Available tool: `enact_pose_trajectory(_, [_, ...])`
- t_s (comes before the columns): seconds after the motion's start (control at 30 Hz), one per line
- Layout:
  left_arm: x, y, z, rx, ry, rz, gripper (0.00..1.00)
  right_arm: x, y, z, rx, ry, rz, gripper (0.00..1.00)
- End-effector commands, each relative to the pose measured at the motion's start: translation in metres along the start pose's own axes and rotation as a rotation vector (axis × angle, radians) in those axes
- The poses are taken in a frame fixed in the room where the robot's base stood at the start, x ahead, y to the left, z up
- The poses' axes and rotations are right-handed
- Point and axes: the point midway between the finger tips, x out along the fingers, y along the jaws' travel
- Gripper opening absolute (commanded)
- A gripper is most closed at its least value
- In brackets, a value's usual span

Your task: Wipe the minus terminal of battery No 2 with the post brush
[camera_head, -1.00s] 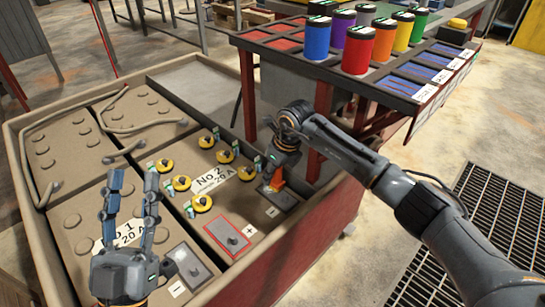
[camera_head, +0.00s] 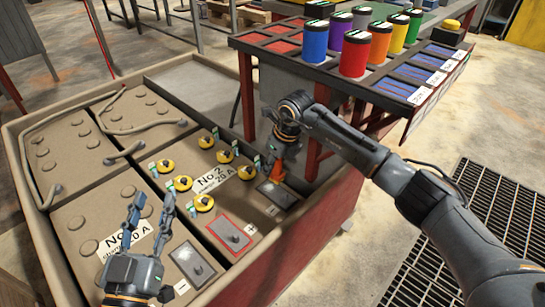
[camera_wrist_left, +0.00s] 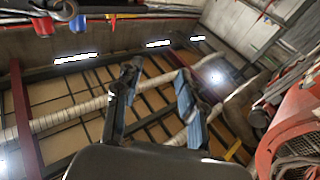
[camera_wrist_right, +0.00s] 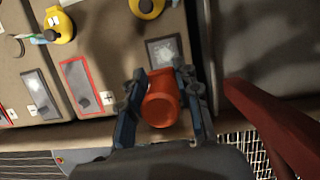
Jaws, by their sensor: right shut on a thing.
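Battery No 2 (camera_head: 225,208) lies in the tan tray, with its label and several yellow caps. Its minus terminal (camera_head: 278,194) is a dark grey plate at its right end; the right wrist view shows this plate (camera_wrist_right: 164,52) with a pale patch. My right gripper (camera_head: 281,168) is shut on the orange post brush (camera_wrist_right: 160,98), which also shows in the head view (camera_head: 277,172). The brush is beside the plate's upper left edge in the head view; contact cannot be told. My left gripper (camera_head: 152,203) is open and empty above battery No 1 (camera_head: 75,222).
The red-framed plus terminal (camera_head: 230,233) is close to the minus plate. Battery No 1's minus plate (camera_head: 192,263) lies further left. A rack (camera_head: 290,62) with several coloured cans stands behind my right arm. A floor grating (camera_head: 455,235) is at right.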

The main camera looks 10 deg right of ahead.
Motion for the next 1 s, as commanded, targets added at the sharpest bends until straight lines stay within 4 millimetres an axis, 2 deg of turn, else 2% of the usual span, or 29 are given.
enact_pose_trajectory(0.6, [-0.013, -0.007, 0.051, 0.007, -0.299, -0.017, 0.40, -0.020, -0.008, 0.002, 0.002, -0.001, -0.001, 0.01])
enact_pose_trajectory(1.0, [-0.016, -0.009, 0.058, 0.007, -0.338, -0.019, 0.40, -0.021, -0.009, 0.002, 0.002, -0.001, 0.000, 0.01])
